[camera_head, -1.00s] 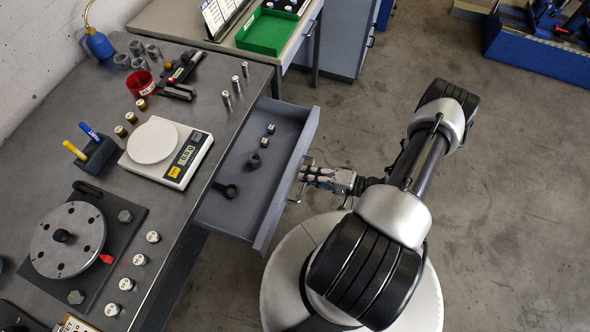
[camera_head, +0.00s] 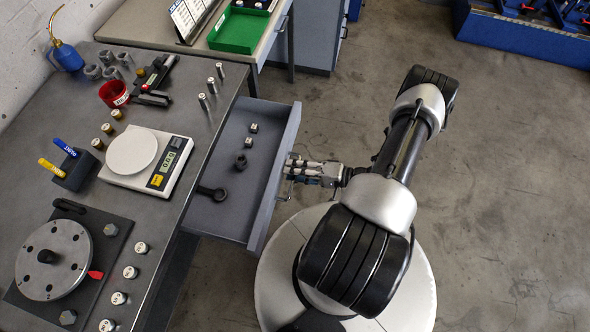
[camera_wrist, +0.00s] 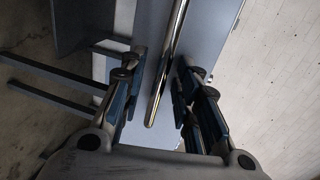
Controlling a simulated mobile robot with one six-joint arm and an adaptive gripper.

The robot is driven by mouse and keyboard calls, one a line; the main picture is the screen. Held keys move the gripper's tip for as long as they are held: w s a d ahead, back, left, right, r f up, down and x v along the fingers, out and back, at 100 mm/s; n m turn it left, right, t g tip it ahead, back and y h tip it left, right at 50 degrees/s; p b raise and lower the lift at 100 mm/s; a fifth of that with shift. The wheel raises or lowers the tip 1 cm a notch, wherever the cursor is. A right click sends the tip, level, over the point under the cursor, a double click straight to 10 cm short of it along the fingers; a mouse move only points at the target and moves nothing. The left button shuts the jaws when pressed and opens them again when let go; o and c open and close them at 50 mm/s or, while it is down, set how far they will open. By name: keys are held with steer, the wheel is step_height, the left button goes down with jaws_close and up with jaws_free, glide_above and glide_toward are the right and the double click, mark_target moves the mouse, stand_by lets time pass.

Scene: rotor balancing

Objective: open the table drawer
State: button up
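The grey table drawer (camera_head: 228,222) stands pulled out from the right edge of the dark workbench, its inside visible from above. My gripper (camera_head: 291,168) is at the outer side of the drawer front. In the wrist view its two fingers (camera_wrist: 160,92) stand apart on either side of the bar, with gaps visible on both sides. The contact at the fingertips is hard to make out.
The workbench (camera_head: 190,75) carries a scale (camera_head: 160,181), a rotor disc (camera_head: 72,252), a red cup (camera_head: 115,94) and small weights. A second table with a green tray (camera_head: 240,31) stands behind. Open floor (camera_head: 500,200) lies right of my arm.

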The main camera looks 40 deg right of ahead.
steer(key=v, duration=1.2)
stand_by(0.4)
steer(key=w+a+r+n+g, duration=0.2)
steer(key=a+r+g, duration=0.15)
steer(key=r, duration=0.35)
steer(key=w+a+r+n+g, duration=0.2)
steer(key=w+r+n+g, duration=0.15)
steer(key=r, duration=0.45)
steer(key=w+a+r+n+g, duration=0.1)
steer(key=a+r+n+g, duration=0.1)
steer(key=r+g, duration=0.35)
steer(key=s+a+r+n+t+h, duration=0.1)
steer(key=s+a+r+t+h, duration=0.1)
steer(key=a+r, duration=0.5)
steer(key=s+a+r+n+t+h, duration=0.2)
steer(key=s+a+r+h, duration=0.2)
steer(key=a+r+h, duration=0.3)
steer(key=shift+s+a+r+t, duration=0.25)
steer(key=shift+a+r+t, duration=0.15)
steer(key=shift+r, duration=1.95)
